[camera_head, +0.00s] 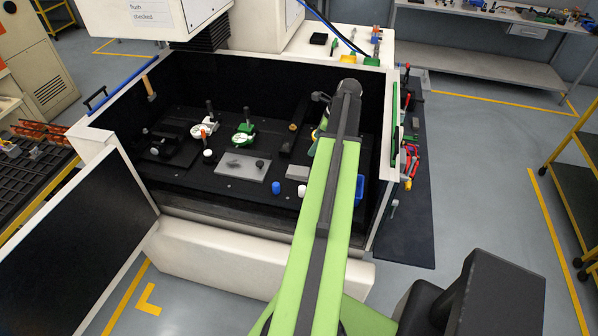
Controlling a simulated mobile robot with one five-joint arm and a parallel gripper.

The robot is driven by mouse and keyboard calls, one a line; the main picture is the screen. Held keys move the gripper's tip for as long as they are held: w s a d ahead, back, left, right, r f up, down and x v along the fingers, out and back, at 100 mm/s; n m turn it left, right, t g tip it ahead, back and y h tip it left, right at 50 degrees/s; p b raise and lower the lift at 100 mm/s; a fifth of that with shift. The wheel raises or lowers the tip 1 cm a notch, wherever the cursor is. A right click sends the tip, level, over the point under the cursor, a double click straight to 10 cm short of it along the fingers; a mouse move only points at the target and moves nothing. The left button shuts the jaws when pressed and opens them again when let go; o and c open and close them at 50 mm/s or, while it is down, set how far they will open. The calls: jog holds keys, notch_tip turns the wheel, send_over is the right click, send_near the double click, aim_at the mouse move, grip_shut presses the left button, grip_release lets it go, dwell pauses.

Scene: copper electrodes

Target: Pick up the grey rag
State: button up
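I cannot pick out the grey rag for certain. A flat grey rectangular piece (240,166) lies on the black floor of the open machine bay, left of my arm, with a small dark knob-like thing at its right end. A smaller light grey piece (297,172) lies further right, close to my arm's left edge; I cannot tell if it is cloth or metal. My green arm reaches up over the right part of the bay and hides what is behind it. My gripper does not show clearly; it is hidden behind the arm or out of sight.
White walls (386,150) border the bay, and an open black door (75,245) stands at the left front. Green-and-white round tools (243,138), a blue cap (276,188) and a blue bin (359,190) are inside. Red-handled tools (411,160) lie on a dark mat at the right.

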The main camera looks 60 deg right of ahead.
jog(key=b, duration=1.1)
send_over(299, 171)
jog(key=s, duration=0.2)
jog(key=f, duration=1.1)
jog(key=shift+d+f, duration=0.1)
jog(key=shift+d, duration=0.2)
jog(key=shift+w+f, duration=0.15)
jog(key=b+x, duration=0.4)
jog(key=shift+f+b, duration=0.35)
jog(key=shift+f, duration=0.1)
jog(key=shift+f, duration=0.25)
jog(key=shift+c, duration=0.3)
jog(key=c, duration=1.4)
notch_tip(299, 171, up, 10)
jog(key=p, duration=1)
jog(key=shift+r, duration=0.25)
